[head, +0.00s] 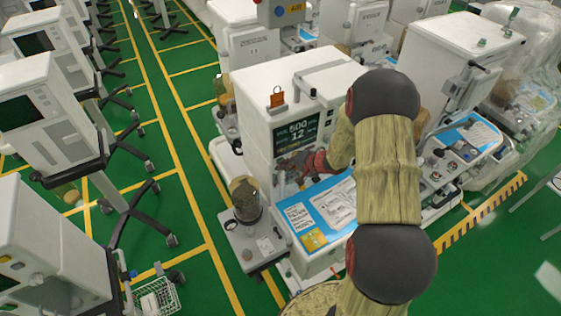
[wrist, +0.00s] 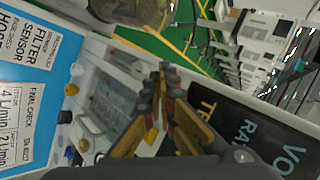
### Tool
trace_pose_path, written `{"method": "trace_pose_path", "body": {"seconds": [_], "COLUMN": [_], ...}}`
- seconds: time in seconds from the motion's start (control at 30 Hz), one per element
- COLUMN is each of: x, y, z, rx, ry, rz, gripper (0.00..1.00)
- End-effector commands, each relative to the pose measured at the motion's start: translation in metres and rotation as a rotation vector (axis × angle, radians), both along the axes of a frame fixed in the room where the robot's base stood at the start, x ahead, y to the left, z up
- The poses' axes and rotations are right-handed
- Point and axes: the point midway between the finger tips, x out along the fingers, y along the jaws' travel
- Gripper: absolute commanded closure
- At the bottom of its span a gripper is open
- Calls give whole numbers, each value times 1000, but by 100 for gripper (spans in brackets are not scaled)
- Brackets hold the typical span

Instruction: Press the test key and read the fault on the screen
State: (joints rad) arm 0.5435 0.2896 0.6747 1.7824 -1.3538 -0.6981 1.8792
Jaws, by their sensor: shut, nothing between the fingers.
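The screen (head: 302,140) on the front of the middle white cart (head: 262,95) is dark and shows "500" and "12". Its dark face also shows at the right of the wrist view (wrist: 262,125), rotated and cut off, with parts of words. My gripper (head: 304,178) is in front of the cart, just below the screen in the head view. In the wrist view its fingertips (wrist: 164,68) are together, with nothing held. They are over the control panel; contact cannot be told. A yellow knob (wrist: 71,89) and a blue knob (wrist: 70,152) show there. I cannot identify the test key.
A blue and white instruction sheet (head: 318,215) lies on the cart's work surface. A dark canister (head: 245,198) stands at its left side. Other carts stand left and right. The green floor aisle (head: 180,190) on the left is mostly clear; a wire basket (head: 155,297) is at the bottom.

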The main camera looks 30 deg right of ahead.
Motion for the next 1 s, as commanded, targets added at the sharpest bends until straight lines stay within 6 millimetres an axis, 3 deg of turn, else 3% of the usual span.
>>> {"method": "trace_pose_path", "body": {"seconds": [0.3,0.67,1.0], "x": [-15,-18,-47], "y": [-1,-1,-2], "z": [1,0,2], "rx": [1,1,2], "ry": [1,1,2], "rz": [-1,-1,-4], "gripper": [100,100,100]}}
